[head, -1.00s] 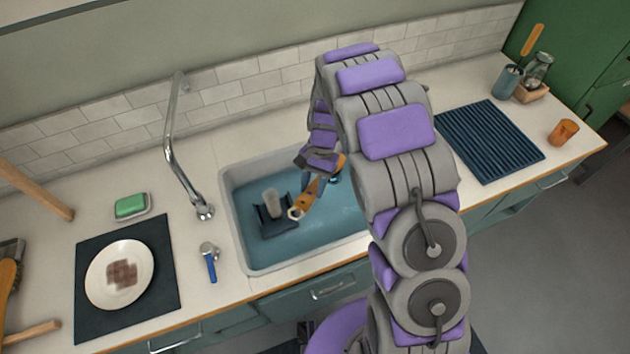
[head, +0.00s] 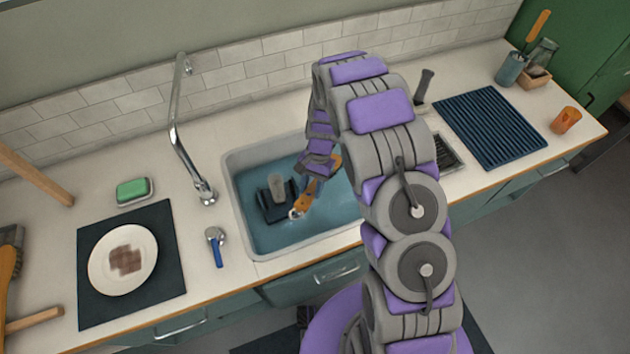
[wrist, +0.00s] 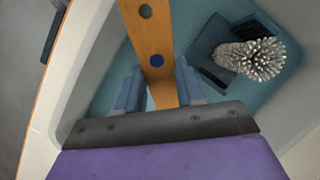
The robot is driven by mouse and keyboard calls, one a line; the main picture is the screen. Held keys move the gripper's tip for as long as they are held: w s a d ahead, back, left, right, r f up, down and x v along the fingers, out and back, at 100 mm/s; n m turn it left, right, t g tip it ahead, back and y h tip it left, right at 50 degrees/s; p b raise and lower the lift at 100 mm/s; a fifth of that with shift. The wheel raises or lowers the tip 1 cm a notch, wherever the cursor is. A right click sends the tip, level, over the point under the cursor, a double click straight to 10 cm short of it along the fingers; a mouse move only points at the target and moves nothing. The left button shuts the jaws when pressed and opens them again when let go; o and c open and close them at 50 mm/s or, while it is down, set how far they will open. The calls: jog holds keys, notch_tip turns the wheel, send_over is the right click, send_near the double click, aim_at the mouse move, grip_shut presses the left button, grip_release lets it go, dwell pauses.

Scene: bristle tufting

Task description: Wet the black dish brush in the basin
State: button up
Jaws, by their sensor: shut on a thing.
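My gripper (wrist: 158,85) is shut on a flat orange-brown wooden handle with a hole near its end (wrist: 150,35). In the head view the handle (head: 305,199) slants over the basin (head: 241,217), its ringed end at the lower left. A dark piece (wrist: 207,47) with a round tuft of pale bristles (wrist: 258,58) lies beside it, over blue water. In the head view this dark piece (head: 268,210) is left of the handle, with a grey upright block on it. I cannot tell whether it joins the handle, or whether it is the black dish brush. My arm hides the basin's right side.
A tall faucet (head: 176,130) stands left of the basin. A blue-handled tool (head: 216,248), green soap (head: 134,190) and a plate (head: 104,278) lie further left. A dark upright handle (head: 424,86), a small tray (head: 446,152) and a ribbed mat (head: 490,127) are on the right.

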jog(key=shift+a+f, duration=0.1)
jog(key=shift+f, duration=0.8)
jog(key=shift+d+f, duration=1)
jog(key=shift+f, duration=0.05)
jog(key=shift+a+f, duration=0.25)
jog(key=shift+a, duration=0.6)
jog(key=shift+d, duration=0.7)
jog(key=shift+a+r+p, duration=0.2)
jog(key=shift+a+r, duration=0.1)
jog(key=shift+r, duration=0.3)
jog(key=shift+a+r+p, duration=0.2)
jog(key=shift+a+r, duration=0.05)
jog(key=shift+r, duration=0.3)
jog(key=shift+d+r+p, duration=0.25)
jog(key=shift+r+p, duration=0.05)
jog(key=shift+r, duration=0.5)
jog(key=shift+d+r+p, duration=0.2)
jog(key=shift+r+p, duration=0.05)
jog(key=shift+r, duration=0.55)
jog(key=shift+a+r+p, duration=0.2)
jog(key=shift+r+p, duration=0.1)
jog(key=shift+r, duration=0.45)
jog(key=shift+a+r+p, duration=0.15)
jog(key=shift+r+p, duration=0.1)
jog(key=shift+r, duration=0.45)
jog(key=shift+d+r+p, duration=0.2)
jog(key=shift+r+p, duration=0.35)
jog(key=shift+r, duration=0.95)
jog(key=shift+r+p, duration=0.8)
jog(key=shift+r, duration=1.5)
